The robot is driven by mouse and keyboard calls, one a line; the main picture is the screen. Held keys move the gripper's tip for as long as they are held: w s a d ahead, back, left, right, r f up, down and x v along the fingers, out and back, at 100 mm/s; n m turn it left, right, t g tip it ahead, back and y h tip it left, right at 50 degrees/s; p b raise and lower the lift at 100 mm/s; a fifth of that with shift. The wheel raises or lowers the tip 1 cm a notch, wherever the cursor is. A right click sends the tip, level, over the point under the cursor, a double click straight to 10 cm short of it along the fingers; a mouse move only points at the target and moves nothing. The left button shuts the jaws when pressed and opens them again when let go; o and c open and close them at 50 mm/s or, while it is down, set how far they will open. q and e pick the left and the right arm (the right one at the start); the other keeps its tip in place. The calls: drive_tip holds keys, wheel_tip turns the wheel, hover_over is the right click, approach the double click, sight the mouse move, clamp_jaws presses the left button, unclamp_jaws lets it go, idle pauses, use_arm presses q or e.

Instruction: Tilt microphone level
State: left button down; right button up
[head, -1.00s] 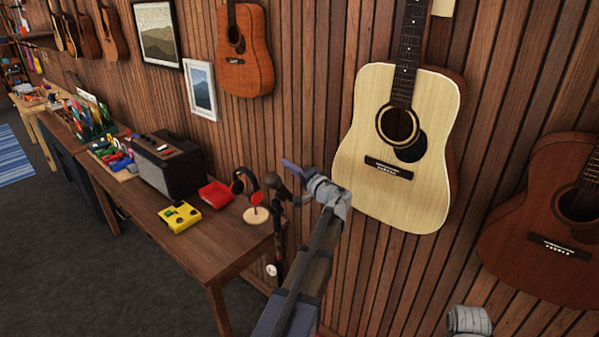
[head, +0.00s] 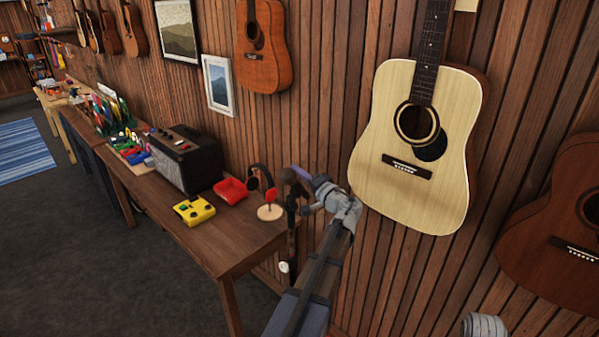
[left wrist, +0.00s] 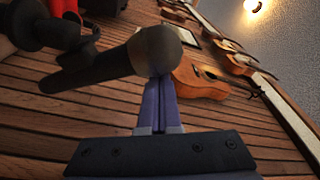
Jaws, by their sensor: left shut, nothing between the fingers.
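The black microphone (head: 288,176) with a rounded dark grille sits in a clip on a dark stand (head: 291,225) by the table's right end. In the left wrist view the microphone (left wrist: 118,62) lies slanted, grille end at right and slightly higher than its tail. My left gripper (head: 299,172) is shut and empty, right at the microphone's head. In the left wrist view its blue fingers (left wrist: 161,88) meet the grille's lower edge; I cannot tell whether they touch. Only a grey part of my right arm shows at the head view's bottom edge; its fingers are out of frame.
A pale guitar (head: 415,190) hangs on the slatted wall close to my left arm. Floor at left is clear.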

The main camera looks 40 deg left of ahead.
sight(286, 179)
use_arm(q)
drive_tip(key=shift+s, duration=0.25)
drive_tip(key=shift+s+n+y+b, duration=0.35)
drive_tip(key=shift+s+n, duration=0.65)
drive_tip(key=shift+n, duration=0.2)
drive_tip(key=s+n, duration=0.1)
drive_tip(key=s+n+b, duration=0.1)
drive_tip(key=n, duration=0.1)
drive_tip(key=shift+s+a+f+g, duration=0.15)
drive_tip(key=shift+s+f+g, duration=0.15)
drive_tip(key=shift+g, duration=0.1)
drive_tip(key=shift+s+a+f+n+g+y+b, duration=0.15)
drive_tip(key=shift+s+f+n+b, duration=0.2)
drive_tip(key=shift+s+n+b, duration=0.25)
drive_tip(key=shift+s+f+n+g+y+b, duration=0.15)
drive_tip(key=shift+s+f+n+b, duration=0.2)
drive_tip(key=shift+s+n, duration=0.45)
drive_tip(key=shift+s+a+f+n+g+y+b, duration=0.15)
drive_tip(key=shift+s+f+n+b, duration=0.15)
drive_tip(key=shift+s+n+b, duration=0.4)
drive_tip(key=shift+d, duration=0.1)
